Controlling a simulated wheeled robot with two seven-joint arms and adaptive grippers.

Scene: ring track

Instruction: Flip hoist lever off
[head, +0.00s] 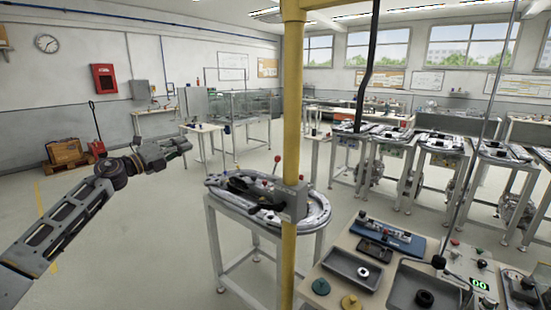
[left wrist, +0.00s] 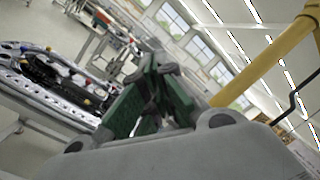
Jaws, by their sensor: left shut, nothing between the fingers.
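A grey control box (head: 292,203) sits at the yellow post, in front of the ring track. A lever with a red ball (head: 277,159) stands up above it, tilted slightly. I cannot tell for sure that this is the hoist lever. Smaller red knobs show close by. My left gripper (head: 184,145) is shut and empty, held in the air left of the box and well apart from it. Its green-padded fingers (left wrist: 152,110) show closed together in the left wrist view. My right gripper is not in view.
The yellow post (head: 290,90) rises between my left arm and the right-hand bench (head: 345,240), which holds trays and parts. The ring track (head: 320,215) rests on a white-legged table. Open floor lies to the left. More track tables stand behind at right.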

